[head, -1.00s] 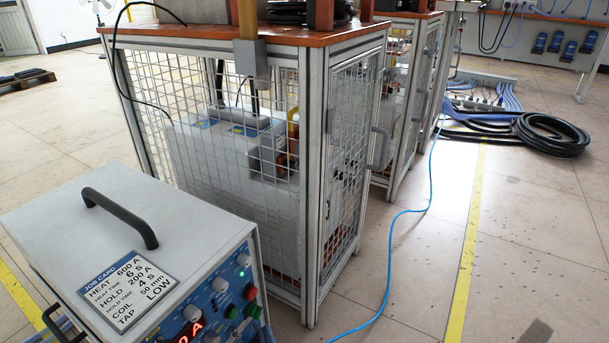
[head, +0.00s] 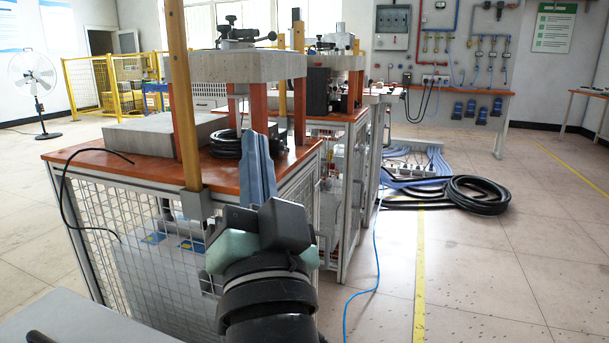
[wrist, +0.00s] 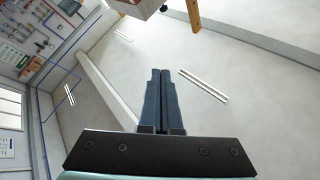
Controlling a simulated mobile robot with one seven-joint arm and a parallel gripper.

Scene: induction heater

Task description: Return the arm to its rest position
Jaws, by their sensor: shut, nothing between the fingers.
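My gripper (head: 257,165) is raised in front of the workbench in the head view, pointing upward with its blue fingers together. In the wrist view my gripper (wrist: 163,72) shows both fingers side by side, shut, with nothing between them. The induction heater cabinet's pale top (head: 75,318) shows only as a corner at the lower left of the head view; its panel is out of frame. My arm covers part of the bench's front right corner.
The orange-topped bench (head: 85,157) with mesh sides stands behind my gripper, bearing a yellow post (head: 183,95) and a concrete slab (head: 150,132). A black hose coil (head: 475,193) and blue cable (head: 376,265) lie on the floor. The floor at right is mostly clear.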

